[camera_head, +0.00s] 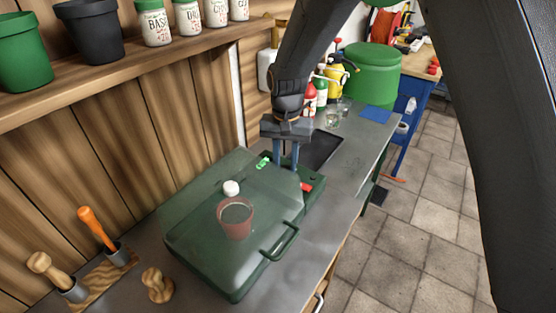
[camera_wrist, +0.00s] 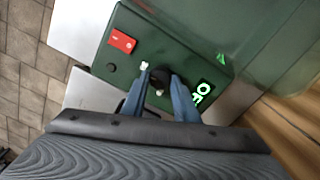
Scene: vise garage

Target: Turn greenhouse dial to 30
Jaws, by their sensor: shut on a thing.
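The greenhouse (camera_head: 190,225) is a dark green box with a clear lid on the workbench. Its green control panel (camera_head: 318,190) is at its right end and also fills the upper middle of the wrist view (camera_wrist: 150,25). My gripper (camera_head: 286,163) points down over this panel. In the wrist view its two blue fingers (camera_wrist: 160,88) are shut on the black dial (camera_wrist: 158,74), one on each side. The fingers hide most of the dial, so its mark cannot be read. A lit green display (camera_wrist: 203,92) sits beside the right finger; its characters look sideways and I cannot read a clear number.
A red switch (camera_wrist: 122,40) is on the panel near the dial. A reddish pot (camera_head: 236,218) and a white round object (camera_head: 231,188) show on or through the lid. Bottles (camera_head: 334,72) and a glass (camera_head: 333,118) stand farther back. Hand tools (camera_head: 95,225) stand front left.

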